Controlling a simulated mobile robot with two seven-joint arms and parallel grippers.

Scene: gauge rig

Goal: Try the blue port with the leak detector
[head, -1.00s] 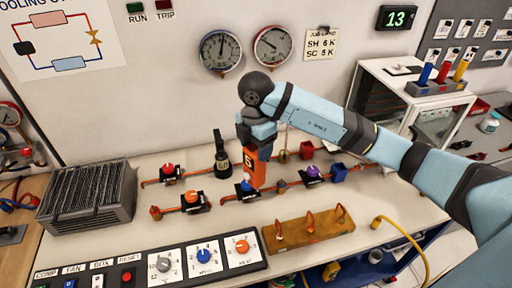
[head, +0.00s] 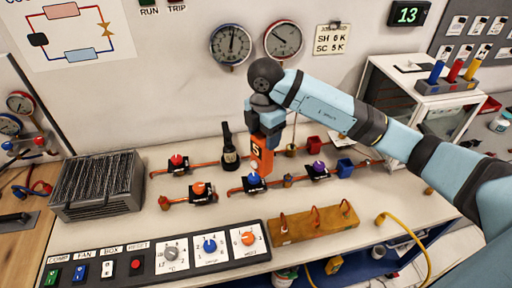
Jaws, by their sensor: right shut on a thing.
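My right gripper (head: 265,122) is above the bench, shut on an orange block-like tool (head: 262,157) with a dark "5" on it, which looks like the leak detector. The tool hangs roughly upright from the jaws. Its lower end is right by the blue port (head: 253,179), a blue cap on a black block on the front copper pipe. The tool overlaps the port's back right side in the picture, and I cannot tell whether they touch. My left gripper is not in view.
An orange port (head: 199,188), a red port (head: 177,161) and a purple port (head: 318,167) are on the pipes nearby. A black bottle (head: 229,150) stands behind. A wooden block (head: 313,224) with copper hooks and a control panel (head: 160,256) lie in front. A finned unit (head: 98,184) is at left.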

